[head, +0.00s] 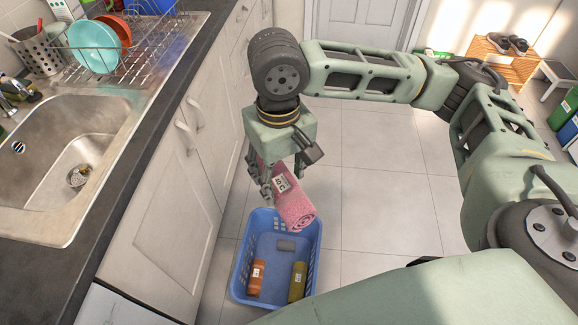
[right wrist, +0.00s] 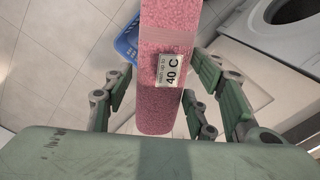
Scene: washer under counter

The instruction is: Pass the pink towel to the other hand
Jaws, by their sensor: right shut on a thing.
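The pink towel (head: 295,210) is rolled up, with a white label reading 40 C. In the head view it hangs tilted over the far end of the blue basket. My right gripper (head: 283,178) is shut on the towel near its upper end. In the right wrist view the towel (right wrist: 168,60) stands between the fingers of my right gripper (right wrist: 165,105), with its label facing the camera. My left gripper does not show in either view.
White cabinets and a counter with a sink (head: 70,130) stand at left. Floor right of the basket is clear.

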